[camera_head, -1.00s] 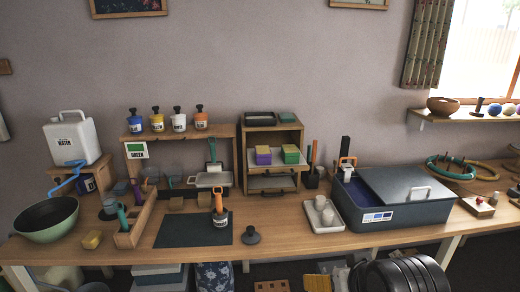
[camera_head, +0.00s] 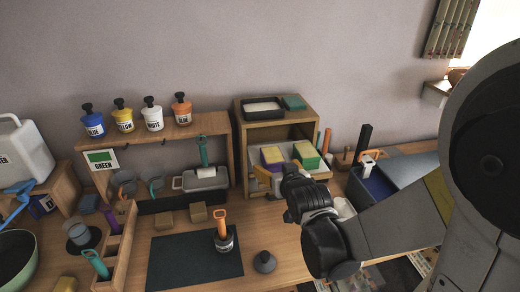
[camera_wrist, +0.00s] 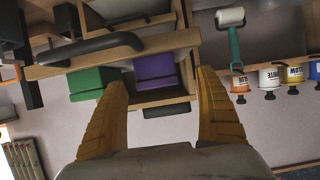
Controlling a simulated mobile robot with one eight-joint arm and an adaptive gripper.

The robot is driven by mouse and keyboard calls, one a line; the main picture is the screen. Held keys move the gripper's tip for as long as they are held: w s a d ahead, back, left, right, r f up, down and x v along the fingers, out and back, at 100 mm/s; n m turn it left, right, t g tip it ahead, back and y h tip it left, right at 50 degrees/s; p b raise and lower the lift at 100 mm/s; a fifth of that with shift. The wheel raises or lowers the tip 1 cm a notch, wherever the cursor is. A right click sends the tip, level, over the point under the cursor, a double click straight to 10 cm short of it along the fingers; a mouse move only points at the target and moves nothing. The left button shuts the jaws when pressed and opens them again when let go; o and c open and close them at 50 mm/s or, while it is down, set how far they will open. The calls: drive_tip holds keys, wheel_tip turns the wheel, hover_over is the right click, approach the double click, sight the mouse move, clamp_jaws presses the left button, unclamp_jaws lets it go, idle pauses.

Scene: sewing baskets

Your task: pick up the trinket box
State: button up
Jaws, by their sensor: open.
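No thing is labelled as the trinket box; two small two-tone boxes sit side by side in the tray of the wooden cabinet (camera_head: 240,150). One is purple with a pale yellow top (camera_head: 272,158), the other green with a pale yellow top (camera_head: 307,155). In the upside-down wrist view, the purple box (camera_wrist: 156,70) shows between the fingers, beyond their tips, and the green box (camera_wrist: 93,80) is by the left finger. My gripper (camera_head: 268,178) is open and empty, in front of the cabinet. Its yellow fingers also show in the wrist view (camera_wrist: 163,82). My arm hides part of the right side.
A dark tray (camera_head: 263,107) and a small teal box (camera_head: 293,102) sit on the cabinet. Paint jars (camera_head: 152,115) line the shelf at left. A handled jar (camera_head: 224,240) and a dark knob (camera_head: 264,262) stand on the bench. A drawer handle (camera_wrist: 90,48) is close to the fingers.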

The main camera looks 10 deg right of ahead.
sight(273, 161)
drive_tip(key=x, duration=0.2)
drive_tip(key=b+x, duration=0.1)
drive_tip(key=x, duration=0.1)
drive_tip(key=b+x, duration=0.1)
drive_tip(key=x, duration=0.1)
drive_tip(key=shift+d+f, duration=0.15)
drive_tip(key=shift+d, duration=0.15)
drive_tip(key=shift+w, duration=0.35)
drive_tip(key=c, duration=1.4)
